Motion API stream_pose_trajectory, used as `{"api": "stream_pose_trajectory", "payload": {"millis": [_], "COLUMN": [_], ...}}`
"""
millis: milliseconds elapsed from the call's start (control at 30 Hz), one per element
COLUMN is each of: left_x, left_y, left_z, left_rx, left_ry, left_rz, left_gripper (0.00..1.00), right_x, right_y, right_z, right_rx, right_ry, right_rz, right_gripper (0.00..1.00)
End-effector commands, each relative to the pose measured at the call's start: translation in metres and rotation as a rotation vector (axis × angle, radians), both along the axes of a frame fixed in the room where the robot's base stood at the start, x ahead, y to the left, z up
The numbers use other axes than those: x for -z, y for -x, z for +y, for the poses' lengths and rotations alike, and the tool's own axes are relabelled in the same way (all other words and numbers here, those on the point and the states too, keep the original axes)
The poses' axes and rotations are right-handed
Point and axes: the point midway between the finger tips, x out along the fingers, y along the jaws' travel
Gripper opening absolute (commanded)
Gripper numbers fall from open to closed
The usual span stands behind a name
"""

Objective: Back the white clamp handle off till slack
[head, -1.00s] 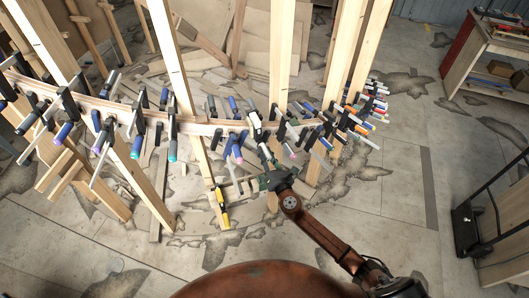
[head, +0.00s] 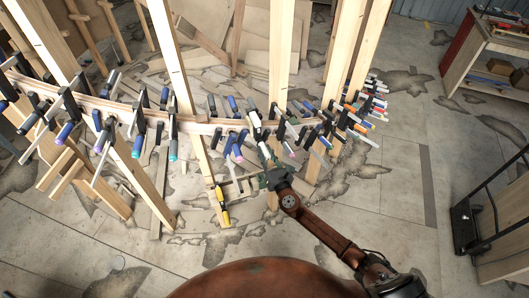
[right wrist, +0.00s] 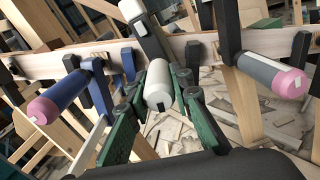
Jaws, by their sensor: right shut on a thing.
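The white clamp handle (right wrist: 159,88) is in the middle of the right wrist view, between the two green fingers of my right gripper (right wrist: 155,105). The gripper is shut on it. The handle's rounded end faces the wrist camera. A white and black clamp bar (right wrist: 145,20) rises above it against the wooden stringer (right wrist: 190,47). In the head view my right gripper (head: 268,160) reaches up to the stringer (head: 190,124) near its middle, and the white clamp (head: 254,121) shows just above it. My left gripper is not in view.
A blue clamp handle with a pink end (right wrist: 62,95) is close on the left, and a grey one with a pink end (right wrist: 270,75) on the right. More clamps line the stringer. Wooden posts (head: 283,60) stand behind it.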

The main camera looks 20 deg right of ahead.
Motion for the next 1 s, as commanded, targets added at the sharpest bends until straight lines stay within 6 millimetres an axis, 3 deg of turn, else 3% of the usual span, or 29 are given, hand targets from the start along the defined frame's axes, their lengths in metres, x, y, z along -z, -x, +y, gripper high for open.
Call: {"api": "stream_pose_trajectory", "payload": {"millis": [33, 67, 300, 667, 1000], "left_x": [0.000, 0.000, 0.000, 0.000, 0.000], "left_y": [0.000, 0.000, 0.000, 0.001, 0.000], "left_z": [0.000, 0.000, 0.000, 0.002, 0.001], "left_rx": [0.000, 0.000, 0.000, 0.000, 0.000], "left_ry": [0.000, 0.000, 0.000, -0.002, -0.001], "left_rz": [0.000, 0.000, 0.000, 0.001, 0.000], "left_gripper": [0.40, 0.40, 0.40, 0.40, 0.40], "right_x": [0.000, 0.000, 0.000, 0.001, 0.002], "right_y": [0.000, 0.000, 0.000, 0.007, 0.071], "right_z": [0.000, 0.000, 0.000, -0.001, -0.007], "right_rx": [0.000, 0.000, 0.000, 0.000, -0.001], "right_ry": [0.000, 0.000, -0.001, -0.003, -0.002], "right_rz": [0.001, 0.001, 0.001, 0.001, 0.003], "right_gripper": [0.00, 0.22, 0.38, 0.38, 0.38]}}
